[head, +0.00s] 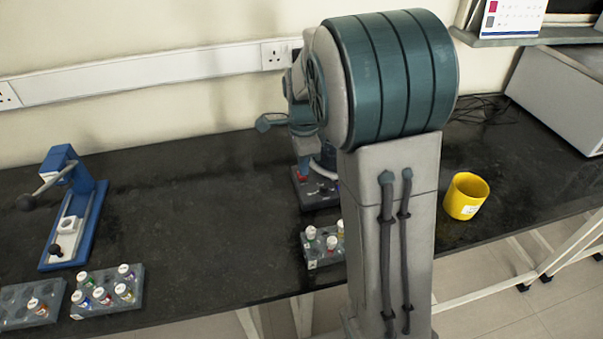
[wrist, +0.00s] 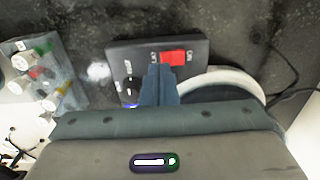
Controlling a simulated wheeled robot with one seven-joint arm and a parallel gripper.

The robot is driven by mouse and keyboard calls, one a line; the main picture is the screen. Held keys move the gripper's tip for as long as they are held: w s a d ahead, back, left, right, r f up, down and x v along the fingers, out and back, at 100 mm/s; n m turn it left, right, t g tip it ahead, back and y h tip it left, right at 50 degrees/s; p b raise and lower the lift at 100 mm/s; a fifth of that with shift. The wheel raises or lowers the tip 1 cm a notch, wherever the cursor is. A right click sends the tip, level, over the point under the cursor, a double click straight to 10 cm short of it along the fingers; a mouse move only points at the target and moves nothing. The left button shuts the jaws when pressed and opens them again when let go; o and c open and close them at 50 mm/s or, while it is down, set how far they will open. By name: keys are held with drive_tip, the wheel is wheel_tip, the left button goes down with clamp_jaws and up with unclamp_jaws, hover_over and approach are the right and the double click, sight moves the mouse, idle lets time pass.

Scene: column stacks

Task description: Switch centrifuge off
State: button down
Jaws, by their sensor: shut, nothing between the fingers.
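The centrifuge shows in the wrist view as a dark control panel (wrist: 120,58) with a red rocker switch (wrist: 173,57) and a black knob (wrist: 130,88). A white rounded part (wrist: 225,82) curves behind my gripper on the right. My gripper (wrist: 158,70) is shut and empty. Its fingertips are over the panel, just below the left part of the red switch; I cannot tell whether they touch it. In the head view, my arm hides most of the centrifuge; only part of its dark base (head: 312,190) shows.
A rack of capped vials (head: 325,243) stands close by, at the left in the wrist view (wrist: 40,75). A yellow cup (head: 466,196) is to the right. A blue press (head: 75,210) and more vial racks (head: 108,290) are at the left. The bench between is clear.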

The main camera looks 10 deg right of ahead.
sight(303, 180)
drive_tip(key=shift+f+b, duration=0.65)
drive_tip(key=shift+f, duration=0.4)
idle(0.9)
drive_tip(key=shift+r, duration=0.1)
wheel_tip(303, 180, up, 5)
drive_tip(key=p, duration=0.4)
drive_tip(key=shift+p, duration=0.3)
drive_tip(key=shift+s+r, duration=0.2)
drive_tip(key=shift+s, duration=0.05)
drive_tip(key=s+r+n+t+p, duration=0.1)
drive_tip(key=s+r+n+p, duration=0.1)
drive_tip(key=s+r+n, duration=0.3)
drive_tip(key=s+r+n+t+p, duration=0.1)
drive_tip(key=s+r+n, duration=0.3)
drive_tip(key=s+n, duration=0.8)
drive_tip(key=s+p, duration=0.1)
drive_tip(key=s, duration=0.2)
drive_tip(key=shift+r+n+t, duration=0.4)
